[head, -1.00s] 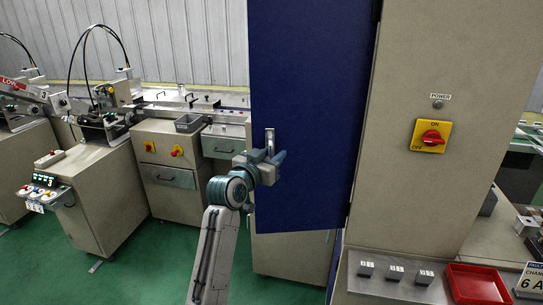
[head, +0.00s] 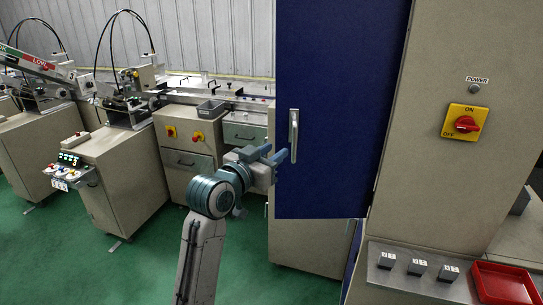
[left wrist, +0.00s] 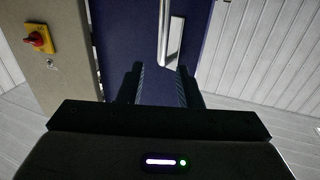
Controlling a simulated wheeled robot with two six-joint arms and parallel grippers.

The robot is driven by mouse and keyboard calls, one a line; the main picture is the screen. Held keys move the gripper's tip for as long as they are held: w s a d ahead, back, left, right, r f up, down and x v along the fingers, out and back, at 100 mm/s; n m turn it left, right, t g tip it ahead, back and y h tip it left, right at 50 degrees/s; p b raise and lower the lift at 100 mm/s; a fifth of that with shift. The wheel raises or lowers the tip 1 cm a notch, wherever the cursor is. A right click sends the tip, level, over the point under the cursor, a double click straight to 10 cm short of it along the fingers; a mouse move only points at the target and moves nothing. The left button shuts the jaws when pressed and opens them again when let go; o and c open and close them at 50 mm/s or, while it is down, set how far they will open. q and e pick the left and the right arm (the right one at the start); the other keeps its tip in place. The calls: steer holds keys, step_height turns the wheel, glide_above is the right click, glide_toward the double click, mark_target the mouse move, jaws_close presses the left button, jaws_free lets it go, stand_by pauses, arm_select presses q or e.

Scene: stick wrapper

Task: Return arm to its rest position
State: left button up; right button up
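My left gripper (head: 276,154) is in front of the blue cabinet door, just left of and below its silver handle (head: 293,130). Its two fingers are apart with nothing between them. The left wrist view shows the same open fingers (left wrist: 158,86) pointing at the blue door (left wrist: 124,38), with the handle (left wrist: 164,32) beyond the fingertips. The gripper appears clear of the handle. My left arm (head: 205,235) reaches up from the bottom of the head view. My right gripper is not in view.
The blue door (head: 330,80) stands open from the beige cabinet (head: 470,50), which carries a red and yellow power switch (head: 466,122). A red tray (head: 503,284) lies at lower right. Beige machines (head: 125,185) stand at left. Green floor (head: 150,270) is free between them and my arm.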

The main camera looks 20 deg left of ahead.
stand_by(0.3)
arm_select(q)
steer(key=w+a+f+n+g+y, duration=0.1)
steer(key=w+a+f+g, duration=0.1)
steer(key=f, duration=1.2)
steer(key=w+a+f+n+g+y, duration=0.1)
steer(key=w+f+n+g+y, duration=0.15)
steer(key=f, duration=1.15)
steer(key=s+a+f+g, duration=0.1)
steer(key=s+f, duration=0.3)
steer(key=f, duration=0.6)
steer(key=s+a+f+g+y, duration=0.1)
steer(key=s+a+f+g, duration=0.15)
steer(key=f, duration=0.75)
steer(key=s+a+f+g, duration=0.1)
steer(key=s+f, duration=0.4)
steer(key=f, duration=0.5)
steer(key=s+a+f+g+y, duration=0.15)
steer(key=s+f+g, duration=0.25)
steer(key=s+f, duration=1.75)
steer(key=s+a+f+g, duration=0.1)
steer(key=s+f, duration=0.2)
steer(key=s, duration=1.1)
steer(key=s+a+f+g, duration=0.2)
steer(key=s+f, duration=0.2)
steer(key=s, duration=1)
